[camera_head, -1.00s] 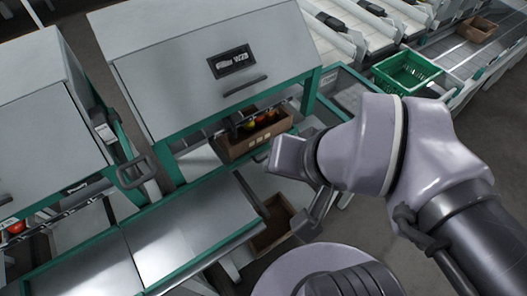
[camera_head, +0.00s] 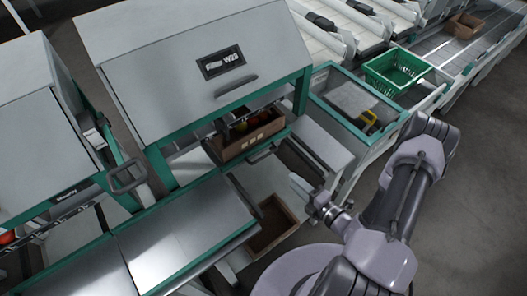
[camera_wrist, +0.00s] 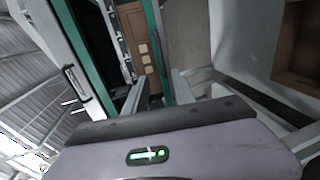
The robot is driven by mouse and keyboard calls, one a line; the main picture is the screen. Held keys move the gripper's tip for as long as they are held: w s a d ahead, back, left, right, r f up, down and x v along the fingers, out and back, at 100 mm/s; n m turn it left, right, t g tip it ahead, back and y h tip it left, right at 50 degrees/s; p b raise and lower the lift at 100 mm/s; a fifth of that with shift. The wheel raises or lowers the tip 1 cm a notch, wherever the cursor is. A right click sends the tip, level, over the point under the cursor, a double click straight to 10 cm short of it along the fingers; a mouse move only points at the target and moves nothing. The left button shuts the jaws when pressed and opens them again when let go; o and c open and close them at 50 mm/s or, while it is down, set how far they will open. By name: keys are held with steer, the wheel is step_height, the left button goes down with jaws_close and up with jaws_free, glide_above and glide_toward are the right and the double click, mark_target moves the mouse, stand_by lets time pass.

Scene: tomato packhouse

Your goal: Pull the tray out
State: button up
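The brown cardboard tray (camera_head: 253,143) stands under the filler labelled W23, with red and yellow tomatoes at its far side. Pale square marks show on its front wall. In the wrist view the tray (camera_wrist: 137,40) is at the upper middle, turned on its side. My gripper (camera_head: 306,192) is to the lower right of the tray in the head view, apart from it. In the wrist view my gripper (camera_wrist: 158,92) shows two grey fingers with a gap between them, empty, pointing towards the tray. The fingertips are small and partly hard to make out.
An empty brown box (camera_head: 272,226) sits low below the filler, right of the metal worktop (camera_head: 185,225). A green crate (camera_head: 396,72) stands on the line at upper right. Green frame posts flank the tray. Open floor (camera_head: 470,190) lies at right.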

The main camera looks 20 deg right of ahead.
mark_target(265, 156)
steer(key=b+x, duration=0.4)
steer(key=x, duration=1.3)
steer(key=shift+w+f+b, duration=0.15)
steer(key=shift+w+b, duration=0.05)
steer(key=shift+b, duration=0.2)
jaws_close()
